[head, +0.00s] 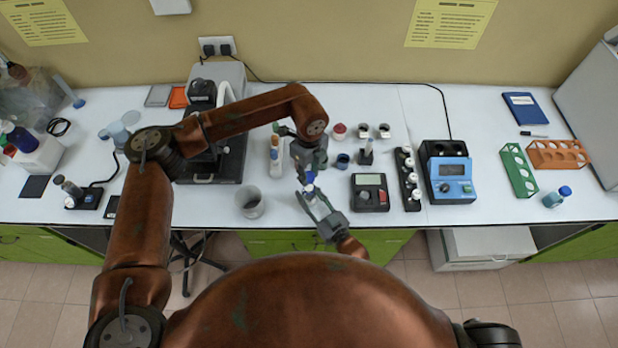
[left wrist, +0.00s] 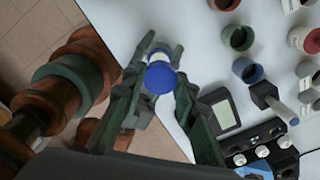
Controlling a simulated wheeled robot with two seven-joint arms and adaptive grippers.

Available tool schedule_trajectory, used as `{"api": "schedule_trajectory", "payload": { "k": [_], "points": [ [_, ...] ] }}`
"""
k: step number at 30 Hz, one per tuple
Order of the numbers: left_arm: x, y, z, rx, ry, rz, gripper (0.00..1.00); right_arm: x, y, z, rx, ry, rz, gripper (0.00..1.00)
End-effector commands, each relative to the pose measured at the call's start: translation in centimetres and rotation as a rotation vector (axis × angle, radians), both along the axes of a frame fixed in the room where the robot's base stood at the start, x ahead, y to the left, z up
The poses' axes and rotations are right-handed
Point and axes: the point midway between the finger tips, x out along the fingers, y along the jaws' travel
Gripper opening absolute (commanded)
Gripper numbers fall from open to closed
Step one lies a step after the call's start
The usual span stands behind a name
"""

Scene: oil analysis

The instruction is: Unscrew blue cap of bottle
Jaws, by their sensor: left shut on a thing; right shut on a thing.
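A small bottle with a blue cap (head: 309,187) is held over the front edge of the bench. My right gripper (head: 320,208) is shut on the bottle's body from the front. My left gripper (head: 305,177) reaches down from above and is shut on the blue cap. In the left wrist view, the blue cap (left wrist: 160,78) sits between the left gripper's two green fingers (left wrist: 158,90), with a pale part of the bottle (left wrist: 158,58) just beyond it. Most of the bottle's body is hidden by the fingers.
A multimeter-like device (head: 370,192) and a dark rack of vials (head: 408,180) stand just right of the grippers. A clear beaker (head: 250,203) and an orange-topped bottle (head: 276,157) stand to the left. Several small jars (head: 338,131) are behind. The right bench has free room.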

Motion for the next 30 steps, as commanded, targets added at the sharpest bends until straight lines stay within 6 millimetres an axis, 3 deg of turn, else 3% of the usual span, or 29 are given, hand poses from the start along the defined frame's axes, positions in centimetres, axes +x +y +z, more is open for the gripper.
{"api": "schedule_trajectory", "payload": {
  "k": [6, 7, 15, 25, 30],
  "points": [
    [0.0, 0.0, 0.2, 0.0, 0.001, 0.0, 0.0, 0.0, 0.0, 0.1, 0.001, -0.002, 0.0, 0.0],
    [0.0, 0.0, 0.2, 0.0, 0.001, 0.0, 0.0, 0.0, 0.0, 0.1, 0.001, -0.002, 0.0, 0.35],
    [0.0, 0.0, 0.2, -0.001, 0.001, 0.0, 0.0, 0.0, 0.0, 0.0, 0.001, -0.001, 0.0, 0.53],
    [0.0, 0.0, 0.2, -0.001, 0.001, 0.0, 0.0, -0.2, -0.2, 0.0, 0.0, 0.0, 0.0, 0.54],
    [0.0, 0.0, 0.2, -0.001, 0.001, 0.0, 0.0, -2.0, -1.4, -0.1, -0.001, 0.002, -0.001, 0.54]
  ]
}}
